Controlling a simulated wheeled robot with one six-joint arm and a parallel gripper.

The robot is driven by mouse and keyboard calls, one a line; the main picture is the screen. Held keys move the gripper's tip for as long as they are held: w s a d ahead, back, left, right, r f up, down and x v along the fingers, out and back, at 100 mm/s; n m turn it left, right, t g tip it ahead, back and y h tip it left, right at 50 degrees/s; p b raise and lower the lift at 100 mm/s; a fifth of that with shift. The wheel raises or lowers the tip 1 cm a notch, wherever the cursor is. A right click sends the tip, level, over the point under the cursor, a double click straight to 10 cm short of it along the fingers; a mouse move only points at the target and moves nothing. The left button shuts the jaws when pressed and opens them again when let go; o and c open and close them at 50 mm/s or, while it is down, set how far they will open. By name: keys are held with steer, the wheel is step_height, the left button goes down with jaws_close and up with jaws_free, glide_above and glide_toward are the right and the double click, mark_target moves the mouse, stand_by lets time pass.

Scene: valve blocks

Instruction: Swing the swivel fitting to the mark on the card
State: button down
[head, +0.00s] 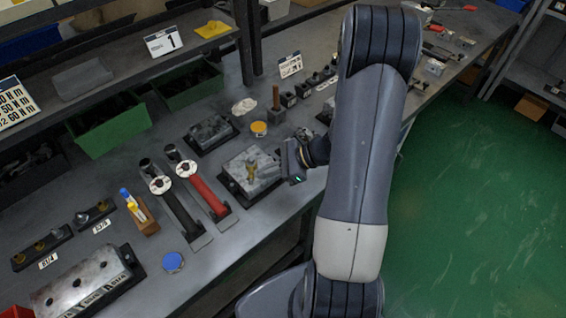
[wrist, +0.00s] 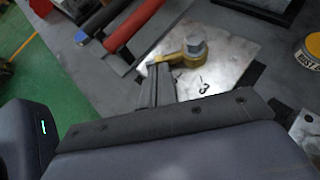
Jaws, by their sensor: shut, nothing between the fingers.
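The brass swivel fitting (head: 251,169) sits on a pale metal block (head: 238,166) in the middle of the bench. In the wrist view the fitting (wrist: 178,55) lies around a grey hex bolt (wrist: 194,46), its free end toward the left. A black "3" (wrist: 204,85) is marked on the block's top. My gripper (head: 268,172) is shut and empty at the block's right side. In the wrist view its fingertips (wrist: 160,70) are close beside the fitting's free end; I cannot tell whether they touch. A white card on the shelf (head: 163,40) reads "1".
Black and red torque wrenches (head: 200,188) lie left of the block. Another block (head: 211,132) is behind it, near a yellow-lidded tin (head: 259,128). A small card (head: 290,66) stands farther back, its text too small to read. Bare bench lies in front of the block.

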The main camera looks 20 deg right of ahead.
mark_target(252, 178)
steer(key=shift+w+a+f, duration=0.25)
steer(key=shift+a+f, duration=0.1)
steer(key=shift+a, duration=0.25)
steer(key=shift+f, duration=0.1)
steer(key=shift+a+f+b, duration=0.3)
steer(key=shift+a+b, duration=0.25)
steer(key=shift+b, duration=0.15)
steer(key=shift+w+a, duration=0.1)
steer(key=shift+a, duration=0.1)
steer(key=shift+r, duration=0.2)
